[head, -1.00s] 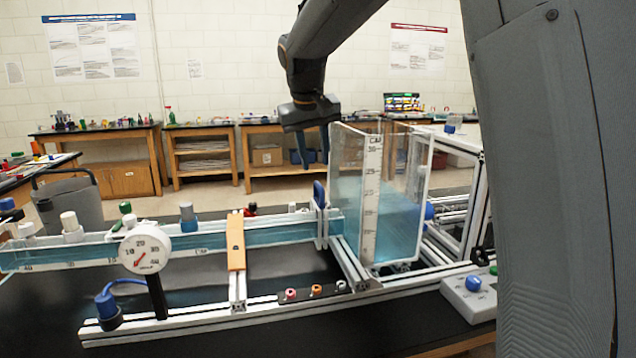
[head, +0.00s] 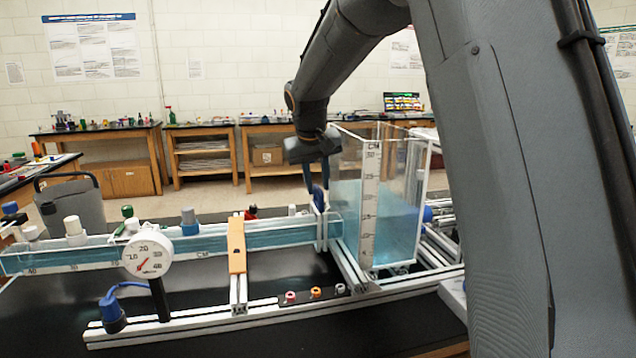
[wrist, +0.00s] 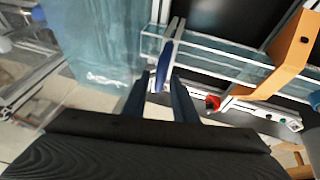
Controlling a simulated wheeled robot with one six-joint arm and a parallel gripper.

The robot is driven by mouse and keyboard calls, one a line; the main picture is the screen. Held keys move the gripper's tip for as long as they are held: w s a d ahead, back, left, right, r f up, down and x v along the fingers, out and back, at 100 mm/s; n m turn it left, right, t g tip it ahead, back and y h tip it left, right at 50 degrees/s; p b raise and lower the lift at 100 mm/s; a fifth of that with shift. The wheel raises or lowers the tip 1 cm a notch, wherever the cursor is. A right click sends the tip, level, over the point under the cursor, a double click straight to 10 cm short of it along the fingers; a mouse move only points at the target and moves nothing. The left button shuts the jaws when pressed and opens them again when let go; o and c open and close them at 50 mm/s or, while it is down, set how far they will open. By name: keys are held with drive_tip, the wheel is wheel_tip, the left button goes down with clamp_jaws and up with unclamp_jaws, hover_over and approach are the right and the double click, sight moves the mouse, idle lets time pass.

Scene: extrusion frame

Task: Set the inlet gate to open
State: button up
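The inlet gate's blue handle (head: 318,199) stands upright at the end of the water channel, beside the clear tank. In the wrist view the blue handle (wrist: 163,66) shows between and just beyond my fingertips. My gripper (head: 317,190) points down over the handle with its two dark blue fingers apart. In the wrist view my gripper (wrist: 161,82) is open, with a finger on each side of the handle. I cannot tell whether either finger touches it.
The clear tank (head: 345,190) with a CM scale stands close to the right of my gripper. The water channel (head: 210,242) runs left, with an orange bar (head: 236,245) across it and a round dial gauge (head: 147,256) in front. A red knob (wrist: 212,102) shows near the channel.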

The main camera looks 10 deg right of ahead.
sight(317, 190)
clamp_jaws()
drive_tip(key=shift+r, duration=0.1)
wheel_tip(317, 190, up, 5)
drive_tip(key=shift+f+p, duration=0.1)
drive_tip(key=shift+p, duration=1.15)
drive_tip(key=shift+o, duration=1.3)
unclamp_jaws()
drive_tip(key=shift+f, duration=0.1)
drive_tip(key=b+v, duration=0.2)
drive_tip(key=v, duration=0.5)
drive_tip(key=shift+r, duration=0.4)
